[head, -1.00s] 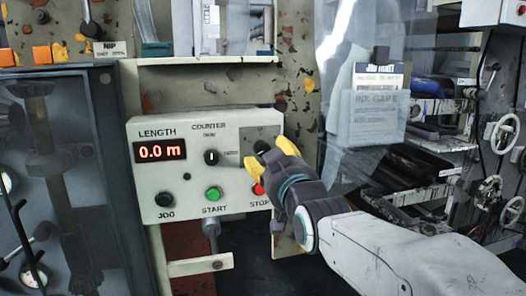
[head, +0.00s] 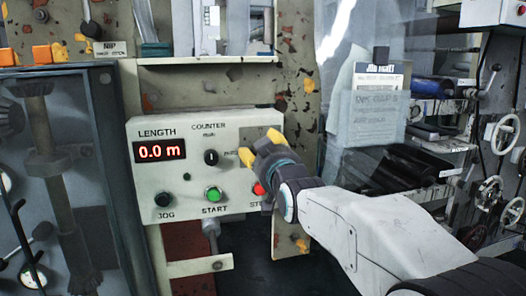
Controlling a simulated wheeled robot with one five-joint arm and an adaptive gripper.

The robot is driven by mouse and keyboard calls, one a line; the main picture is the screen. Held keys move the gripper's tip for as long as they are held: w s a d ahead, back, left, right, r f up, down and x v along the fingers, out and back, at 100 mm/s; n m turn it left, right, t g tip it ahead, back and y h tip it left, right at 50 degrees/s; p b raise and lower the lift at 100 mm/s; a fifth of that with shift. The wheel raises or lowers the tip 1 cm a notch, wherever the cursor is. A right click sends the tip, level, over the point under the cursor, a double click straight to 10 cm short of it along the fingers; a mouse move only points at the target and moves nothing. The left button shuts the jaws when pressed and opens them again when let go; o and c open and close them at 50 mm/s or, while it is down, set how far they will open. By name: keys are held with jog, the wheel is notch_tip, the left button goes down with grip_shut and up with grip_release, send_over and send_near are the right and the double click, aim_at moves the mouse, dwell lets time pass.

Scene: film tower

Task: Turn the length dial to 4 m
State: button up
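The cream control panel (head: 228,186) has a red LENGTH display (head: 160,150) reading 0.0 m. A dark grey plate (head: 250,134) is at the panel's upper right. My gripper (head: 260,147) is in front of this plate, its two yellow fingertips spread apart, one left and one upper right. The length dial is not visible now; the gripper covers the middle of the plate. I cannot tell whether the fingertips touch anything.
A black COUNTER knob (head: 211,157) is left of my gripper. Below are the black JOG button (head: 164,200), green START button (head: 214,194) and red STOP button (head: 258,188), partly covered by my gripper. A clear sleeve with papers (head: 368,118) hangs to the right.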

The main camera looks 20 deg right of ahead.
jog(key=shift+c, duration=0.4)
jog(key=c, duration=1.1)
jog(key=shift+f+n+b, duration=0.15)
jog(key=shift+n+b, duration=0.25)
jog(key=shift+b, duration=0.2)
grip_shut()
jog(key=shift+n, duration=0.5)
jog(key=o, duration=1.2)
grip_release()
jog(key=shift+s, duration=0.1)
jog(key=s, duration=1.1)
jog(key=shift+s, duration=0.4)
